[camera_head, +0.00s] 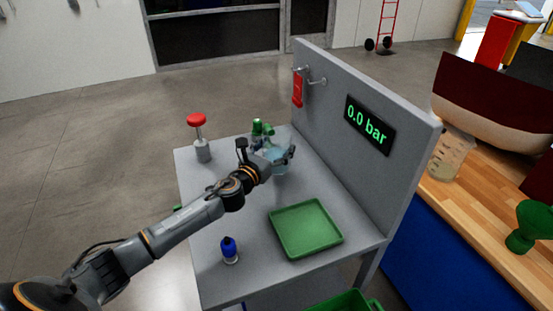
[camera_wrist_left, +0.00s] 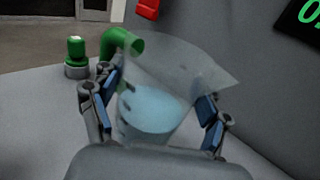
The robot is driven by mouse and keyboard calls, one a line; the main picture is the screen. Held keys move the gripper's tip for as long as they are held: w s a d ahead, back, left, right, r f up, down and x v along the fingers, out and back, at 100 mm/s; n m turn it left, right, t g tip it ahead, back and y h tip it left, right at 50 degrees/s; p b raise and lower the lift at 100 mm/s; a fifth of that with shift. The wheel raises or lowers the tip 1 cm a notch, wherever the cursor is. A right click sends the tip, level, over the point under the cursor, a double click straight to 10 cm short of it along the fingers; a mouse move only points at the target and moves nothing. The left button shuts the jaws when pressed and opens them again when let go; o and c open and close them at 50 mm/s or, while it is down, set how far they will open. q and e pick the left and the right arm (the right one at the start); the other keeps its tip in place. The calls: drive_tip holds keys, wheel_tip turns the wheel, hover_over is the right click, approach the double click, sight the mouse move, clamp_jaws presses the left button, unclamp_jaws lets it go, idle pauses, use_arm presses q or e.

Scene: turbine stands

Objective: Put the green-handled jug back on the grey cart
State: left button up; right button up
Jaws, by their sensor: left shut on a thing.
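A clear jug (camera_wrist_left: 150,105) with pale blue liquid sits between the fingers of my left gripper (camera_wrist_left: 155,112) in the left wrist view. The gripper is shut on it. The jug also shows at the gripper in the head view (camera_head: 277,160), over the far part of a grey table with an upright panel (camera_head: 225,180). I cannot tell whether the jug touches the tabletop, or whether this table is the grey cart. My right gripper is not in view.
A green-topped fitting (camera_wrist_left: 77,57) and a red-knobbed post (camera_head: 198,135) stand near the jug. A green tray (camera_head: 305,228) and a blue-capped bottle (camera_head: 229,250) are nearer. The panel (camera_head: 365,130) reads 0.0 bar. A wooden bench at right holds another clear jug (camera_head: 450,153).

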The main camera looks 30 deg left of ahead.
use_arm(q)
drive_tip(key=shift+w+f, duration=0.2)
drive_tip(key=shift+f, duration=0.05)
drive_tip(key=shift+w+a+f+b, duration=0.15)
drive_tip(key=shift+f+b, duration=0.5)
drive_tip(key=shift+f, duration=1.1)
drive_tip(key=shift+f, duration=0.15)
drive_tip(key=o, duration=1.4)
drive_tip(key=shift+c, duration=0.2)
